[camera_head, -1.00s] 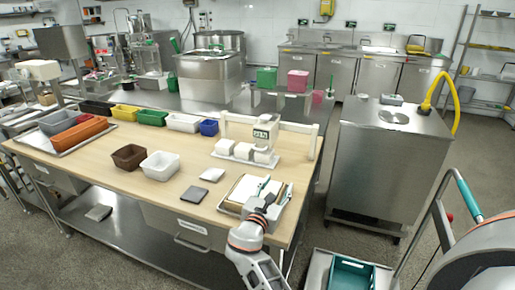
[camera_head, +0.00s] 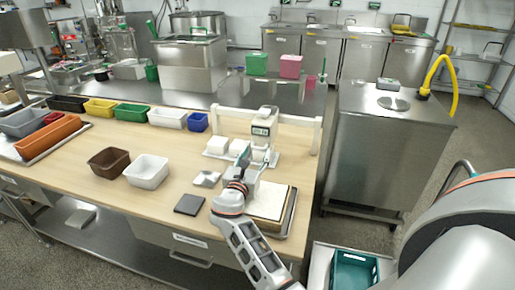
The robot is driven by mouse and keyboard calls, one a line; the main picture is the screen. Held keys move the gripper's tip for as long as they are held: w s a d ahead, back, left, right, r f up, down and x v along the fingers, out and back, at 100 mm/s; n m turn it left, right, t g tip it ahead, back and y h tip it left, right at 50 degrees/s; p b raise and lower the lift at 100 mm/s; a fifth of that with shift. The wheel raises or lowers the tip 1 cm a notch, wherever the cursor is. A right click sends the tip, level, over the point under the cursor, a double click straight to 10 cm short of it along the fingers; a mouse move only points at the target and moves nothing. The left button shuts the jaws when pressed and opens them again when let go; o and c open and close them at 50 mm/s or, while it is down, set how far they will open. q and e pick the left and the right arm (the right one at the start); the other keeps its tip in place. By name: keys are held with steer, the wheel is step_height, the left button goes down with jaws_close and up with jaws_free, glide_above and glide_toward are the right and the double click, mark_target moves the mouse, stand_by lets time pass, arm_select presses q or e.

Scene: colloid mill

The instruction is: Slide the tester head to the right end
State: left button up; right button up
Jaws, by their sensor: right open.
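The tester head (camera_head: 262,130) is a white box with a small dark display. It sits about midway along a white horizontal rail (camera_head: 295,120) held between two posts. White blocks (camera_head: 217,146) stand on the base below it. My right gripper (camera_head: 247,160) is open, its fingers up close in front of the head's lower part and the block there. I cannot tell whether it touches the head. My right arm hides part of the base and of a tray in front. My left gripper is out of view.
A metal tray with a cream board (camera_head: 270,203) lies right of my right wrist. A dark square pad (camera_head: 189,204), a small pale item (camera_head: 207,179), a white bin (camera_head: 147,171) and a brown bin (camera_head: 109,162) lie left. A steel cabinet (camera_head: 375,150) stands beyond the table's right edge.

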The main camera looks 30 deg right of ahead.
mark_target(258, 148)
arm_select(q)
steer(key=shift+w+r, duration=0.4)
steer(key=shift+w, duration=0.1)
arm_select(e)
steer(key=shift+x, duration=2)
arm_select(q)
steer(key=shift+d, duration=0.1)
arm_select(e)
steer(key=shift+a, duration=0.1)
